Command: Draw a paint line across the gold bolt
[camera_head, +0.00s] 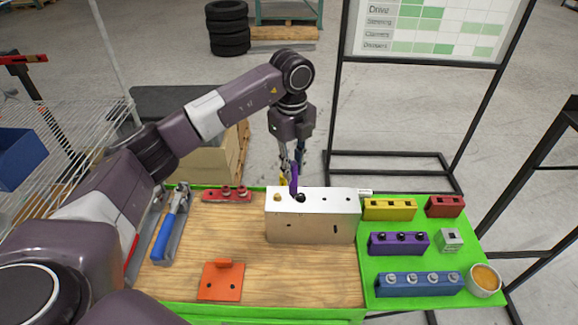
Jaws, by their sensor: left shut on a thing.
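The gold bolt (277,198) sits on the top left of a silver metal block (315,225) on the wooden bench. A dark bolt or hole (300,198) is just right of it. My left gripper (292,168) is above the block's back left edge, pointing down. It is shut on a slim purple object (294,182), which looks like the paint marker. The marker's lower end is close to the block's top, between the gold bolt and the dark spot. I cannot tell whether it touches. No paint line is discernible on the gold bolt. My right gripper is not in view.
A blue-handled tool (168,230) lies left, a red part (228,194) behind and an orange bracket (221,281) in front. The green mat (400,211) at right holds yellow, purple and blue blocks and a cup (484,280). The bench's front middle is clear.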

